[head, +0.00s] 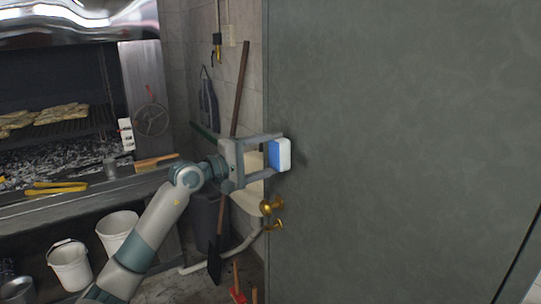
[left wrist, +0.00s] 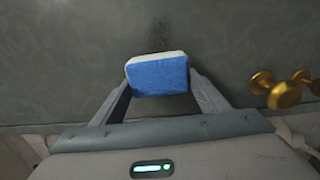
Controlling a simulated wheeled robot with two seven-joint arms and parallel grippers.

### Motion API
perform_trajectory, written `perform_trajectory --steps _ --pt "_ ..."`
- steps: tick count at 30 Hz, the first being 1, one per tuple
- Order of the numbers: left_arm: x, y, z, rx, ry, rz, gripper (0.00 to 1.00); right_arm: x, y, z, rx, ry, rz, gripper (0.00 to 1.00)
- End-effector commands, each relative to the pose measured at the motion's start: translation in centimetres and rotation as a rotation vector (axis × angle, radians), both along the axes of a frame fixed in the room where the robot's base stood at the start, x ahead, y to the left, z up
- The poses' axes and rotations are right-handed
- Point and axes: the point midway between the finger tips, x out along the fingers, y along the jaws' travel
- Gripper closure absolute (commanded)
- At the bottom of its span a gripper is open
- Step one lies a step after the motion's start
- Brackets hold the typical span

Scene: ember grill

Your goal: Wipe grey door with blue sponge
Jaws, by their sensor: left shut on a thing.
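The grey door (head: 400,140) fills the right half of the head view, and its surface (left wrist: 60,60) spans the left wrist view. My left gripper (head: 277,154) is shut on the blue sponge (head: 283,155), which has a white layer on the side towards the door. The sponge (left wrist: 158,75) shows between the two fingers in the left wrist view. It is held at the door's left part, above the brass knob (head: 272,205). I cannot tell whether it touches the door. A dark smudge (left wrist: 158,35) shows on the door just beyond the sponge. My right gripper is out of view.
A grill (head: 60,130) with food on its grate stands at the left, with yellow tongs (head: 57,188) on its front ledge. White buckets (head: 69,266) stand below. A long-handled tool (head: 238,90) leans by the wall beside the door. The door face to the right is clear.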

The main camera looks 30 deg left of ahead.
Motion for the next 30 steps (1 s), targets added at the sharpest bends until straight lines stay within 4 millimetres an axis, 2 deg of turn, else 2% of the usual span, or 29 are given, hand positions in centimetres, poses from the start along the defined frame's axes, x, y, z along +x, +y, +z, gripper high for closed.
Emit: perform_trajectory --steps 30 --pt "1.3 -0.7 0.0 0.0 0.0 -0.001 0.53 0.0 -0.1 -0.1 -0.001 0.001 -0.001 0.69"
